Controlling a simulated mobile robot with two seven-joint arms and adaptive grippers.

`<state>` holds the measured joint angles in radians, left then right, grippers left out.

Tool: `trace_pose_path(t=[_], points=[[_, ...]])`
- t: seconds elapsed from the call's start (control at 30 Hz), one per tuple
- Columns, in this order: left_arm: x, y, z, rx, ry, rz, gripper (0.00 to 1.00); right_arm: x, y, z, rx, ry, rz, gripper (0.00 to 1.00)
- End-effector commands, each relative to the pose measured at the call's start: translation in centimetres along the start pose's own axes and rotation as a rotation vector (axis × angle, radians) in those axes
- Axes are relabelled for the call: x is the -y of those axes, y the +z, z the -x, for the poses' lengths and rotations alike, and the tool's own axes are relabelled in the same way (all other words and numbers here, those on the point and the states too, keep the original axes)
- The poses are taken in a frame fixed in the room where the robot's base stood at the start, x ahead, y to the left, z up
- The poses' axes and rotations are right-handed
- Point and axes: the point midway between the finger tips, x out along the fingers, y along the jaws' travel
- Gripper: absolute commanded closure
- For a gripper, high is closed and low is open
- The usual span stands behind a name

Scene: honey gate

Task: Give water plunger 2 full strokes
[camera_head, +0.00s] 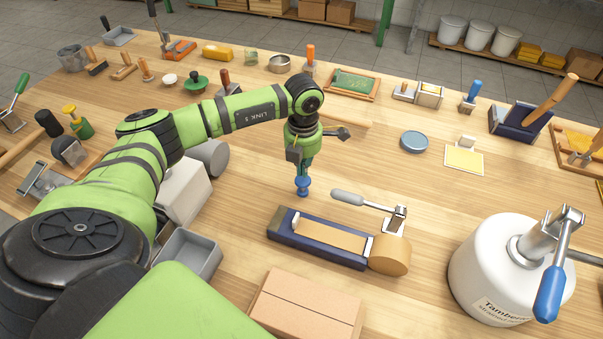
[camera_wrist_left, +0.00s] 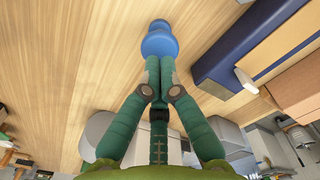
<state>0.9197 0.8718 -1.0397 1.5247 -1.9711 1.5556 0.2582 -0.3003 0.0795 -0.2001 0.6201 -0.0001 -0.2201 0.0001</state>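A small blue stepped knob (camera_head: 302,187), which may be the water plunger, stands on the table near the middle of the head view. It also shows at the top of the left wrist view (camera_wrist_left: 159,40). My left gripper (camera_head: 303,172) points down right above it. In the left wrist view its two green fingers (camera_wrist_left: 160,62) lie close together, with their tips at the top of the knob. They look shut and seem to touch it; the exact contact is hidden. My right gripper is not in view.
A dark blue tape dispenser (camera_head: 285,234) with a grey-handled lever (camera_head: 360,200) lies close, right and front of the knob. A white tank (camera_head: 490,270) with a blue-handled lever stands at the right. A cardboard box (camera_head: 300,307) is in front. Bare table lies behind the dispenser.

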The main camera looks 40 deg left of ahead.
Motion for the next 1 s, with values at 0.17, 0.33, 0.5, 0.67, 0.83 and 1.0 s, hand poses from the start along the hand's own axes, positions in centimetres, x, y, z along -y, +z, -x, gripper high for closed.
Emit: trace_pose_path(t=[0.17, 0.33, 0.5, 0.67, 0.83, 1.0], points=[[0.0, 0.0, -0.1, 0.0, 0.0, 0.0, 1.0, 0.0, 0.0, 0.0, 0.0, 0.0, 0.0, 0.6], [0.0, 0.0, -0.1, 0.0, 0.0, 0.0, 1.0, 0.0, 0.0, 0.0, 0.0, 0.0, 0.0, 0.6], [0.0, 0.0, 0.1, 0.0, 0.0, 0.0, 1.0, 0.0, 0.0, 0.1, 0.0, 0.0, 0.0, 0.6], [0.0, 0.0, 1.4, 0.001, 0.0, 0.0, 1.0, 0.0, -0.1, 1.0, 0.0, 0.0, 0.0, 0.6], [0.0, 0.0, 3.1, 0.001, 0.0, 0.0, 1.0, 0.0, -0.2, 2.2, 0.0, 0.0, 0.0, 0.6], [0.0, 0.0, 4.7, 0.0, 0.0, 0.0, 1.0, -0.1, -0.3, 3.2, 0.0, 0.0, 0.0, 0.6]])
